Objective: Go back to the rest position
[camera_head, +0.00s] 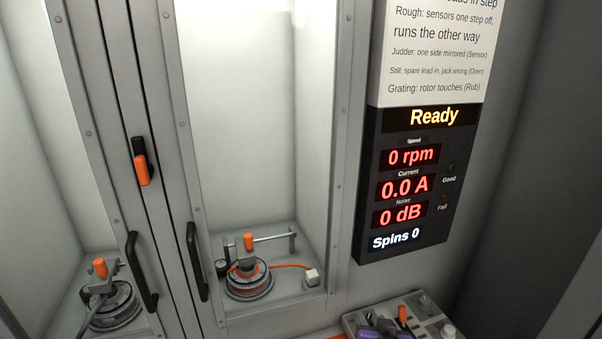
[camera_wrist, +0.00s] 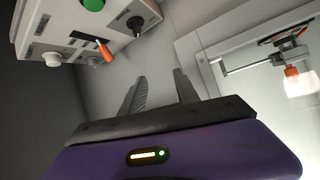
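My gripper (camera_wrist: 155,84) shows in the wrist view with its two dark fingers apart and nothing between them. Its purple body (camera_wrist: 200,155) fills the bottom of that view. In the wrist view, the control panel (camera_wrist: 75,28) lies beyond the fingers at upper left, with an orange-tipped lever (camera_wrist: 105,50) and a green button (camera_wrist: 93,4). The fingers look clear of it.
A motor unit (camera_head: 248,281) with an orange lead sits in the middle bay; another (camera_head: 113,305) sits in the left bay. Black handles (camera_head: 141,272) and an orange latch (camera_head: 141,170) stick out from the frames. The display (camera_head: 412,185) reads Ready, 0 rpm, Spins 0.

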